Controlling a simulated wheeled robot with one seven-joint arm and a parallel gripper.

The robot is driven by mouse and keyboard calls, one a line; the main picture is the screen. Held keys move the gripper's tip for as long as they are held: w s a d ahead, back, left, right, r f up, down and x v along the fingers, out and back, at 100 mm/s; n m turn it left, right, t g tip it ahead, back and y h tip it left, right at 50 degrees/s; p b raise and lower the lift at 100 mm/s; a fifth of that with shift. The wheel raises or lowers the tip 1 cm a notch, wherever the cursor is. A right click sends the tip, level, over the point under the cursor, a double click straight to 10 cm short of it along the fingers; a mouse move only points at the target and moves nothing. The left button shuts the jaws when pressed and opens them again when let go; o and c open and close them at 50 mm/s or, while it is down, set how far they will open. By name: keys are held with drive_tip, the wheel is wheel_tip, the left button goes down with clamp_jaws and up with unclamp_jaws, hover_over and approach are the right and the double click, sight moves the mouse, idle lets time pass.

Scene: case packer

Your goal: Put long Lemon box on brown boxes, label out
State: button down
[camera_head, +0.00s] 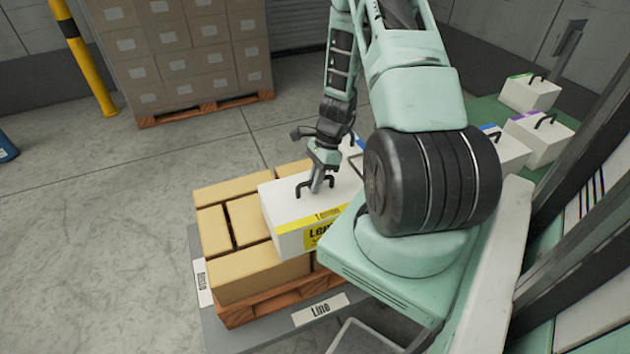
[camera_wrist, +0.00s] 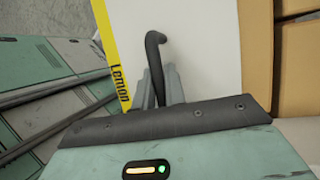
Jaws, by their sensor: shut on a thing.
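The long white Lemon box (camera_head: 283,212) has a yellow label on its side facing the front right, partly hidden by my arm in the head view. My gripper (camera_head: 318,183) is shut on the black handle on its top. In the wrist view, the jaws (camera_wrist: 158,90) close around this handle, and the yellow "Lemon" edge of the box (camera_wrist: 205,45) runs along the left. The brown boxes (camera_head: 255,273) are stacked on a wooden pallet. The Lemon box is over their right part; I cannot tell whether it touches them.
Several white handled boxes (camera_head: 530,95) stand on a green surface at right. A tall carton stack (camera_head: 180,50) and yellow post (camera_head: 84,60) stand behind.

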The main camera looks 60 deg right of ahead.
drive_tip(key=shift+f, duration=0.15)
drive_tip(key=c, duration=1.4)
unclamp_jaws()
drive_tip(key=shift+o, duration=0.2)
drive_tip(key=v, duration=1.7)
drive_tip(key=shift+r, duration=0.25)
